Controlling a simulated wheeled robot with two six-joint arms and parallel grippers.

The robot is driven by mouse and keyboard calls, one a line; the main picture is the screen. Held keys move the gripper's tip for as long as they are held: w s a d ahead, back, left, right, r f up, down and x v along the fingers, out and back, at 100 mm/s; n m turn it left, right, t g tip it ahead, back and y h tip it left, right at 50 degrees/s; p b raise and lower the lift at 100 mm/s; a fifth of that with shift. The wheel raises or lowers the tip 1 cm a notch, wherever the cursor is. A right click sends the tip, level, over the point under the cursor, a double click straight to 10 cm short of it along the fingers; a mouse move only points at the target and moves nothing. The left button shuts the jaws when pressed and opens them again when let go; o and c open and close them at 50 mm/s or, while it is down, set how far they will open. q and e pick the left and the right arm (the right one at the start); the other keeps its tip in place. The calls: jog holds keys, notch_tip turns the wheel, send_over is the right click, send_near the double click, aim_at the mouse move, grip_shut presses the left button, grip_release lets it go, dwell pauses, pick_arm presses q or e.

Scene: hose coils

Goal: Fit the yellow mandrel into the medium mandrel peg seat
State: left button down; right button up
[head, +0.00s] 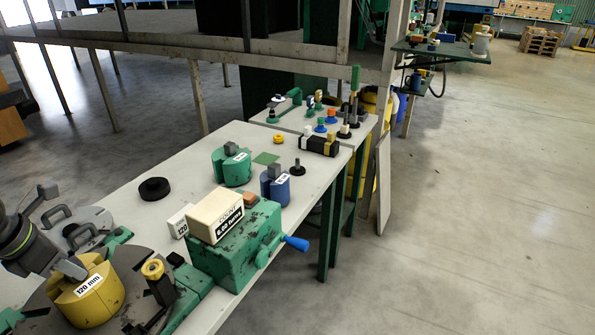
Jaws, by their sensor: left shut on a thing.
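The yellow mandrel (92,303), labelled 120 mm, is at the lower left, over or on the dark round plate (135,262) of the green machine; I cannot tell whether it touches. My left gripper (76,270) is shut on the mandrel's top, and its fingers hide the grip point. The medium mandrel peg seat cannot be picked out for certain. The underside of the mandrel is hidden. My right gripper is not in view.
A green box housing (238,250) with a blue-handled crank (296,243) carries a cream counter box (215,215). A green mandrel (232,170), a blue mandrel (275,188), a black ring (154,189) and a small black peg (298,168) stand beyond. A yellow-topped post (158,282) rises right beside the yellow mandrel.

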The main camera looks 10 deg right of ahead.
pick_arm(q)
jog(key=shift+w+r, duration=0.1)
jog(key=shift+r, duration=0.4)
dwell(0.3)
jog(key=shift+r+p, duration=0.95)
jog(key=shift+r, duration=0.45)
notch_tip(320, 180, up, 2)
jog(key=shift+r+p, duration=0.15)
jog(key=shift+p, duration=0.7)
jog(key=shift+r+p, duration=1.1)
jog(key=shift+p, duration=0.05)
jog(key=shift+r, duration=0.1)
notch_tip(320, 180, up, 6)
jog(key=p, duration=0.6)
